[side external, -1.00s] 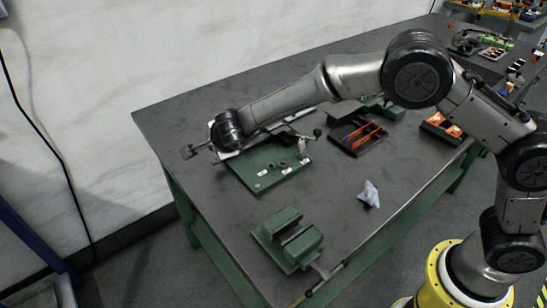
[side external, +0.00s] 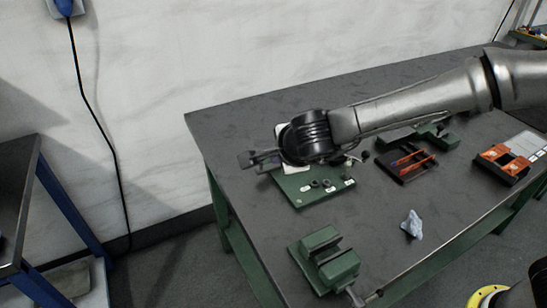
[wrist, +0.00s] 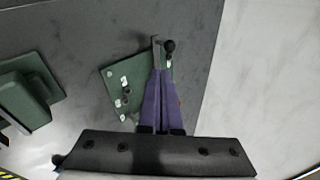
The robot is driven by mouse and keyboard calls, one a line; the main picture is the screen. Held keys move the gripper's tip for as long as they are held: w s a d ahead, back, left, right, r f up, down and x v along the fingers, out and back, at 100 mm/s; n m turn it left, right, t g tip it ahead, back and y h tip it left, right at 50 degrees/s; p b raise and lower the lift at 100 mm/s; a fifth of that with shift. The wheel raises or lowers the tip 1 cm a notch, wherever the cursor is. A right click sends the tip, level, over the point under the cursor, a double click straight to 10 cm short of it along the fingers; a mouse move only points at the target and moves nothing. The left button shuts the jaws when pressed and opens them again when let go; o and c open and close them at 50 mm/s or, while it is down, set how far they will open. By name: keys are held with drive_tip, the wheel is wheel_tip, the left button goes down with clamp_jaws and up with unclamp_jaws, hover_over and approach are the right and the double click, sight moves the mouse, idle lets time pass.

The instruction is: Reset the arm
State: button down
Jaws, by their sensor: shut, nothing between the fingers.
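My gripper (side external: 262,160) is raised over the far left part of the dark worktable (side external: 225,130) in the side external view, close to the table's left edge. In the wrist view its fingers (wrist: 157,70) are together with nothing between them, over a green board (wrist: 112,80). The same green board (side external: 325,194) lies on the table in the side external view, with small round parts on it. My wrist hides its far part. I cannot tell the exact height of the fingers above the board.
A green vise (side external: 325,262) stands at the table's near edge. A crumpled pale cloth (side external: 412,224), a black tray (side external: 404,166) with orange-handled tools and an orange-and-black box (side external: 500,165) lie to the right. A blue-framed stand (side external: 45,230) is at left.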

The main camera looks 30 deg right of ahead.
drive_tip(key=w+d+r+m+t+h, duration=0.15)
drive_tip(key=d+r+t, duration=0.25)
drive_tip(key=d+r, duration=1.2)
drive_tip(key=s+d+r+n+t+y, duration=0.35)
drive_tip(key=s+r+n, duration=0.2)
drive_tip(key=r, duration=0.45)
drive_tip(key=s+f+n+g+y, duration=0.2)
drive_tip(key=s+f+n+y, duration=0.15)
drive_tip(key=s+n, duration=0.7)
drive_tip(key=s+d+f+n+g+h, duration=0.2)
drive_tip(key=s+f+g, duration=0.2)
drive_tip(key=s+f, duration=0.4)
drive_tip(key=s+d+f+n+g+h, duration=0.2)
drive_tip(key=s+f+n+g, duration=0.1)
drive_tip(key=s+f, duration=0.5)
drive_tip(key=shift+d+f+n+g, duration=0.4)
drive_tip(key=shift+f+g, duration=0.2)
drive_tip(key=shift+g, duration=0.15)
drive_tip(key=shift+w, duration=0.1)
